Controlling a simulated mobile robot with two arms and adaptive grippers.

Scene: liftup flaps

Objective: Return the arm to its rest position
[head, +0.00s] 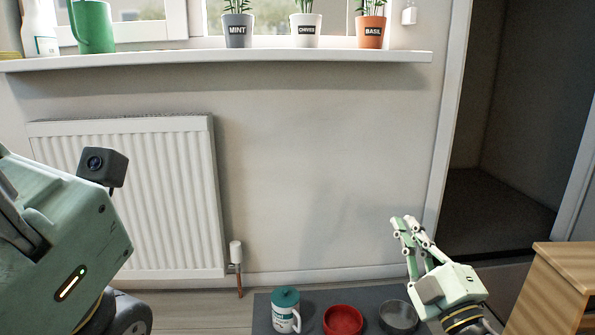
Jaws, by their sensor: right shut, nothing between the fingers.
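My right gripper (405,221) is at the lower right of the head view, with its pale green and white fingers pointing up. The fingers are close together, shut and empty. It stands in front of the pale wall, just right of and above the bowls in the picture, and touches nothing that I can see. Part of my left arm, a green link, fills the left edge; the left gripper's fingers do not show.
A windowsill (300,57) holds several plant pots and a green jug (93,28). A radiator (165,200) is below it. A lidded canister (286,310), red bowl (343,321) and grey bowl (399,317) are on a dark mat. A wooden cabinet (550,300) stands right; a doorway is behind.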

